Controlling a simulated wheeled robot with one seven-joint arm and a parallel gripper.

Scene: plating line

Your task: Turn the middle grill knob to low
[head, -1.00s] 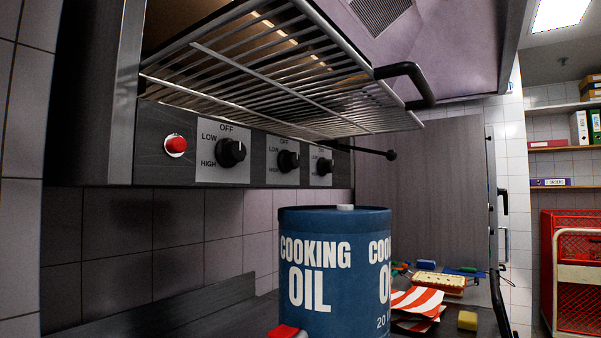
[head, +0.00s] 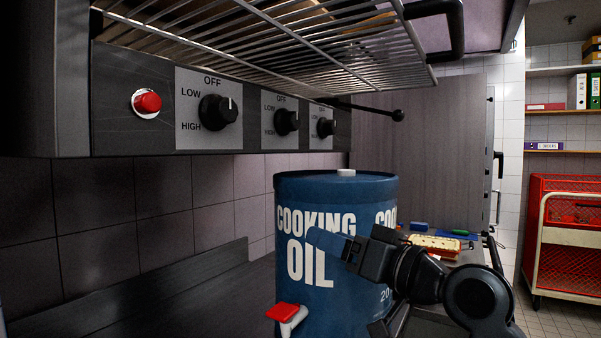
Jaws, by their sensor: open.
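The middle grill knob (head: 287,122) is black and round, on a pale plate marked OFF at the top, with small lettering at its left. Its white pointer mark is near the top, by OFF; the exact angle is hard to read. My gripper (head: 328,243) is in front of the blue cooking oil drum (head: 330,187), below and right of the knob and apart from it. It is open and empty, and points left. The left knob (head: 218,112) and right knob (head: 326,127) flank the middle one, the left one's mark near OFF.
A wire grill rack (head: 290,45) with a black handle (head: 450,30) overhangs the knobs. A black-tipped rod (head: 397,115) juts out at their right. A red button (head: 147,102) is at the panel's left. The drum has a red-topped tap (head: 284,313). A red cart (head: 570,240) stands far right.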

